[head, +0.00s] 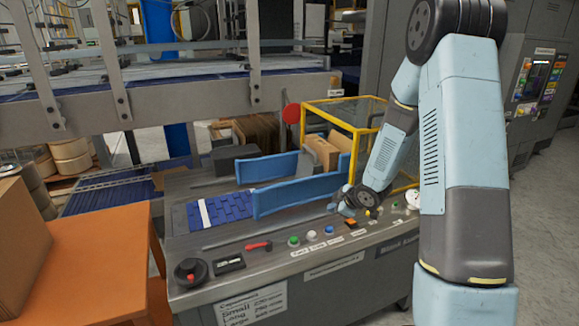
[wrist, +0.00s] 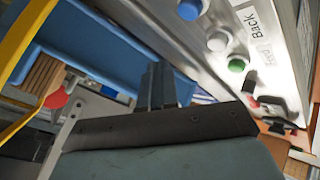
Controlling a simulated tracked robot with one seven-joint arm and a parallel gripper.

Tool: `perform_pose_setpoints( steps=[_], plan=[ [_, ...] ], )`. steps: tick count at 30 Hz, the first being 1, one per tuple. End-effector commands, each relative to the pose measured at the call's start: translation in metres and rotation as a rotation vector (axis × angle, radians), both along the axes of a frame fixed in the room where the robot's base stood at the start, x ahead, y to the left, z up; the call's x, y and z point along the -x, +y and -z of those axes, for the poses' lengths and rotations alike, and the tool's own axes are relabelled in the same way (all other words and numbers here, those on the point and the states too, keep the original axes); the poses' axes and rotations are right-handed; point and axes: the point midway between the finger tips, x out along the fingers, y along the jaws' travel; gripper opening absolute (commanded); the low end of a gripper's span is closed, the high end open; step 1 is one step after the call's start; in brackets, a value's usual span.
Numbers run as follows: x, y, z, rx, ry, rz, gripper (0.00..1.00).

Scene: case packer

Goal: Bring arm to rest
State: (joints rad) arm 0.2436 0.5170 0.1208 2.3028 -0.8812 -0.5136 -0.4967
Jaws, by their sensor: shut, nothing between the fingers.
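My arm (head: 465,150) comes down on the right of the head view and bends back at the elbow at the top. Its end hangs low over the control panel, where my gripper (head: 345,209) shows small beside the blue guide rails. In the wrist view, the fingers of my gripper (wrist: 158,78) are together, with nothing between them. The control panel (head: 290,258) carries a green button (head: 294,240), a white button (head: 312,234), a blue button (head: 329,230) and a red-handled lever (head: 258,246). I cannot tell whether my gripper touches anything.
Blue guide rails (head: 300,190) stand on the machine bed behind the panel. A yellow-framed guard (head: 345,115) with a cardboard box (head: 320,152) is close behind my wrist. An orange table (head: 105,265) stands at left. Grey floor (head: 545,220) is open at right.

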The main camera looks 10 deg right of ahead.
Motion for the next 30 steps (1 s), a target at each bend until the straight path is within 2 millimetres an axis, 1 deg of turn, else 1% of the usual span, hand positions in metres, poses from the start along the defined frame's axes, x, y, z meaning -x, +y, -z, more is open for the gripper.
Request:
perform_pose_setpoints(
  steps=[5, 8, 12, 14, 18, 23, 27, 30],
  plan=[
    [0.003, -0.012, -0.037, 0.04, 0.007, 0.092, 0.0],
    [0.009, -0.02, -0.065, 0.062, 0.015, 0.17, 0.0],
    [0.022, -0.031, -0.103, 0.08, 0.031, 0.284, 0.0],
    [0.029, -0.035, -0.118, 0.083, 0.037, 0.331, 0.0],
    [0.05, -0.042, -0.153, 0.079, 0.052, 0.444, 0.0],
    [0.079, -0.047, -0.19, 0.057, 0.073, 0.568, 0.0],
    [0.109, -0.05, -0.219, 0.023, 0.095, 0.673, 0.0],
    [0.132, -0.049, -0.237, -0.007, 0.115, 0.741, 0.0]
  ],
)
